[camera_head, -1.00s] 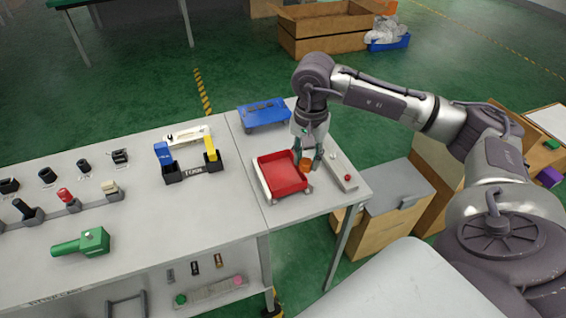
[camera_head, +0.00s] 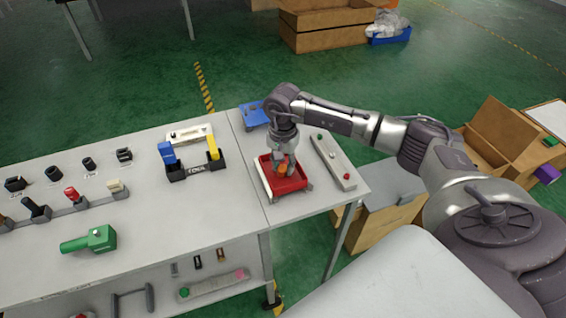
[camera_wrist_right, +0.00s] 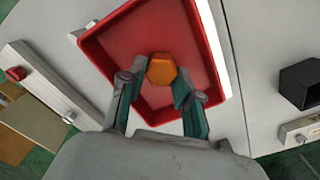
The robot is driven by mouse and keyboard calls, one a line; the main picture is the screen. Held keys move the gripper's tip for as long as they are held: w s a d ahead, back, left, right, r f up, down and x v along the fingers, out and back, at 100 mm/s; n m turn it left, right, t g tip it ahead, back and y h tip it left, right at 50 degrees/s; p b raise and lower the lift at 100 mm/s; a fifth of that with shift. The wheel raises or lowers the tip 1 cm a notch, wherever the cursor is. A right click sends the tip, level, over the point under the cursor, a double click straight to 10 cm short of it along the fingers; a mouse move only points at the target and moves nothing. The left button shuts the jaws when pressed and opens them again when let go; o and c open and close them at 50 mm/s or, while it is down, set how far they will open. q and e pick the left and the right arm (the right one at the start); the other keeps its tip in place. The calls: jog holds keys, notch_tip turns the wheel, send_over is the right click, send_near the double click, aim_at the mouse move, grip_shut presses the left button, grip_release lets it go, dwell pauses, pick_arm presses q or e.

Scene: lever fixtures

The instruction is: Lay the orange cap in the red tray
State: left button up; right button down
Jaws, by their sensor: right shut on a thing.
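The red tray (camera_head: 289,186) sits on the right-hand part of the grey table, and its floor and walls fill the middle of the right wrist view (camera_wrist_right: 112,47). My right gripper (camera_head: 284,167) points down into or just over the tray. In the wrist view, the fingers of that gripper (camera_wrist_right: 157,82) are shut on the orange cap (camera_wrist_right: 162,69), which shows between the fingertips over the tray floor. I cannot tell whether the cap touches the floor. In the head view the cap is mostly hidden by the gripper. My left gripper is not in view.
A grey bar with a red and a green button (camera_head: 333,162) lies right of the tray. A blue tray (camera_head: 254,117) stands behind it. Left are a black fixture with blue and yellow levers (camera_head: 196,168) and a green block with a handle (camera_head: 92,240).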

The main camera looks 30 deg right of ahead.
aim_at(283, 167)
jog(key=shift+f, duration=0.15)
jog(key=c, duration=0.8)
grip_release()
jog(key=shift+r, duration=0.3)
jog(key=shift+w+r, duration=0.1)
jog(key=shift+r, duration=0.25)
notch_tip(283, 167, up, 11)
jog(key=b, duration=0.2)
